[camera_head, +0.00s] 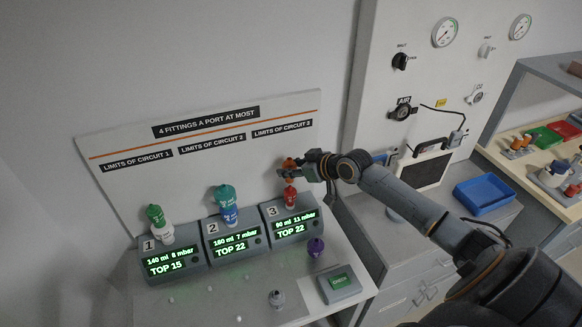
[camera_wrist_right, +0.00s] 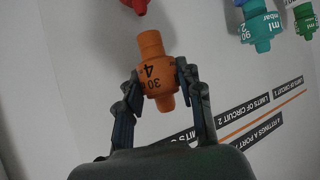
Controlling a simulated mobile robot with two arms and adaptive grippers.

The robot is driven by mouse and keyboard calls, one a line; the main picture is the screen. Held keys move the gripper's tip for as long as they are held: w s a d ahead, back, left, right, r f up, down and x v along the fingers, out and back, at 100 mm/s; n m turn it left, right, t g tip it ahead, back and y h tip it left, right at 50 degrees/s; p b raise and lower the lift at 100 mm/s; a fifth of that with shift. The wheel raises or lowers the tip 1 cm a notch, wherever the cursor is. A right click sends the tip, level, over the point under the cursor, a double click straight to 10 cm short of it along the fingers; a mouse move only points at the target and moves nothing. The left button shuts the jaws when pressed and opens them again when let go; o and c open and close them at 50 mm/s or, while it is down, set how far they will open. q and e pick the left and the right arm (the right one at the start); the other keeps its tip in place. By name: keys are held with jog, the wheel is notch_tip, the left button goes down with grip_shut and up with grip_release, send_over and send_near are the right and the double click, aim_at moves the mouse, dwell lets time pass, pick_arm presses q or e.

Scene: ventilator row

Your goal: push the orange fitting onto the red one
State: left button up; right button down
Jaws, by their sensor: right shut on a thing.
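The orange fitting (camera_head: 289,163) is held by my right gripper (camera_head: 296,172) above port 3. In the right wrist view the orange fitting (camera_wrist_right: 158,72) sits between both fingers of my right gripper (camera_wrist_right: 160,95), its marking readable as 30 and 4. The red fitting (camera_head: 290,196) stands on the port of unit 3, below the orange one. Its tip, the red fitting (camera_wrist_right: 138,5), shows at the top edge of the wrist view, with a gap between it and the orange fitting. My left gripper is not in view.
Green and white fittings (camera_head: 157,219) stand on port 1, green and blue fittings (camera_head: 225,200) on port 2. A purple fitting (camera_head: 316,247) and a grey fitting (camera_head: 276,298) stand in front, near a green-screened box (camera_head: 339,284). The limits board (camera_head: 215,150) rises close behind.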

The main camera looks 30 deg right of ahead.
aim_at(290, 195)
jog(key=shift+f+b, duration=0.5)
jog(key=shift+f, duration=0.3)
jog(key=shift+r, duration=0.25)
jog(key=shift+f+p, duration=0.2)
jog(key=shift+p, duration=0.1)
jog(key=shift+f+b, duration=0.85)
jog(key=shift+f, duration=0.3)
dwell(0.8)
jog(key=c, duration=0.8)
grip_release()
jog(key=shift+s+r, duration=0.1)
jog(key=shift+s, duration=0.05)
